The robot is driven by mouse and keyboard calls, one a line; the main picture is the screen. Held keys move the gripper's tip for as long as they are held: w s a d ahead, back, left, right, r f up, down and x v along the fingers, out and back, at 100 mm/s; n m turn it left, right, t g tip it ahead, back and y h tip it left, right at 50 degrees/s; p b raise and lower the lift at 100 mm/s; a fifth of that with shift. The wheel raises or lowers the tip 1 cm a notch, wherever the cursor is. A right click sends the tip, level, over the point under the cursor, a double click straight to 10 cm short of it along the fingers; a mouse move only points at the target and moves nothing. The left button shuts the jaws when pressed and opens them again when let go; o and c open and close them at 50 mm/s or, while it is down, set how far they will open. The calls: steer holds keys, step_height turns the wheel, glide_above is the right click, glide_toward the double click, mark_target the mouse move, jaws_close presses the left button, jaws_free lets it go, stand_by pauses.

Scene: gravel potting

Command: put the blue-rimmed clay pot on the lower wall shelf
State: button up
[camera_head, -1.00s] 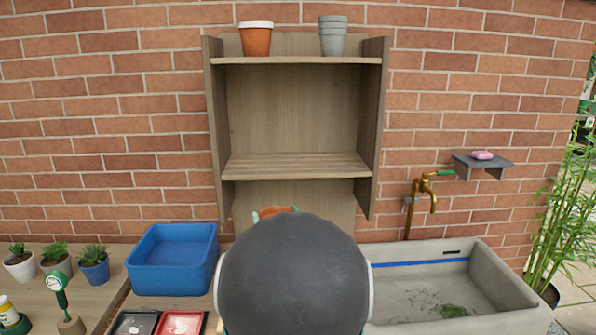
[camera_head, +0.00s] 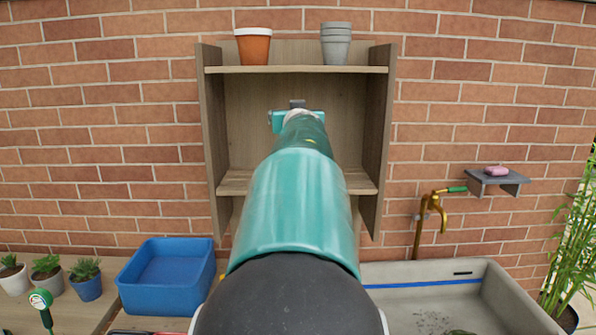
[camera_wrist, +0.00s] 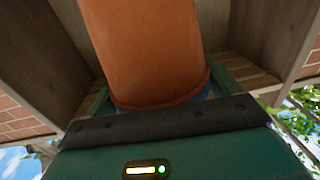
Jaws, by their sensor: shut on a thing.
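In the wrist view, my gripper (camera_wrist: 157,92) is shut on an orange clay pot (camera_wrist: 145,45). A strip of blue shows at the pot's rim, beside the green jaw. In the head view, my teal gripper (camera_head: 297,116) is in front of the wooden wall shelf unit, between its two boards and above the level of the lower shelf (camera_head: 360,182). The held pot is hidden there behind my gripper and arm. My arm covers the middle of the lower shelf; its visible ends are empty.
The upper shelf (camera_head: 225,70) holds an orange pot with a white rim (camera_head: 253,48) and stacked grey pots (camera_head: 335,44). Side panels (camera_head: 376,140) bound the shelf unit. Below are a blue bin (camera_head: 165,285), small potted plants (camera_head: 86,280) and a sink (camera_head: 500,300) with a brass tap (camera_head: 436,210).

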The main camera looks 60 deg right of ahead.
steer(key=w+d+f, duration=0.2)
steer(key=d+f, duration=0.4)
steer(key=w+d+f, duration=0.3)
steer(key=d+f, duration=0.3)
steer(key=f, duration=0.1)
steer(key=shift+w+d, duration=0.25)
steer(key=shift+w, duration=0.1)
steer(key=o, duration=1.1)
steer(key=shift+f, duration=0.15)
steer(key=v, duration=1.2)
